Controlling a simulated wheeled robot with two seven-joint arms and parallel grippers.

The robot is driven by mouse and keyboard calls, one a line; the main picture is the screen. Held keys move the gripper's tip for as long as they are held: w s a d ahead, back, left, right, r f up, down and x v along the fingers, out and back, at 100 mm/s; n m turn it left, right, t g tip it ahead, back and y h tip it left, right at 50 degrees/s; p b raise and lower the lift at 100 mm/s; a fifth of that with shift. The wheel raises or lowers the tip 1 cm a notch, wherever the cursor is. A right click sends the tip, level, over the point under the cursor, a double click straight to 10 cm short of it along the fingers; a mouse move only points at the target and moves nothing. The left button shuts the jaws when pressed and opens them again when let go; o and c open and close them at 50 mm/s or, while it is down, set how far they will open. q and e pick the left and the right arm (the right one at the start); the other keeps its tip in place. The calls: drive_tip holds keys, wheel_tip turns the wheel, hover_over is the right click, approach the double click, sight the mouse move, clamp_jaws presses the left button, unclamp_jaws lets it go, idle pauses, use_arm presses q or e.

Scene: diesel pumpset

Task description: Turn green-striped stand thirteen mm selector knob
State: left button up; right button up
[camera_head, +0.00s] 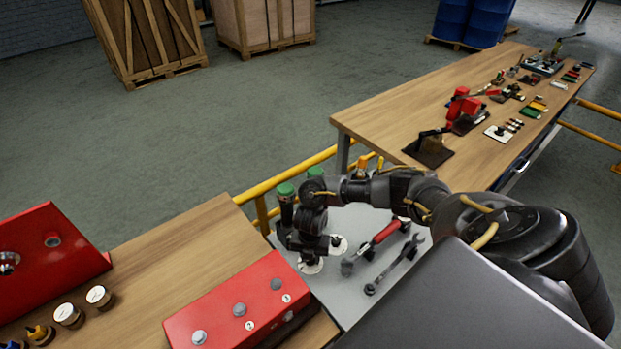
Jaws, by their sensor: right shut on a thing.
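My right arm reaches in from the right over a grey work surface (350,222). My right gripper (310,252) points down between the wooden bench and the yellow rail, shut on what appears to be the selector knob, which the fingers mostly hide. A white round base (311,267) shows under the fingers, and another white disc (339,244) lies just right of them. A dark upright post with a green top (285,190) stands directly behind the gripper. A second green top (316,172) shows behind my wrist. My left gripper is out of view.
A red-handled wrench (375,243) and a grey spanner (395,265) lie right of the gripper. A red box with grey buttons (239,309) stands close in front. A yellow rail (285,180) runs behind. A long wooden table (385,115) with tools stands at the back right.

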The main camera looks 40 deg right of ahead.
drive_tip(key=shift+n, duration=0.4)
drive_tip(key=o, duration=1)
wheel_tip(320, 180, up, 11)
drive_tip(key=shift+f+p, duration=0.1)
drive_tip(key=shift+p, duration=0.55)
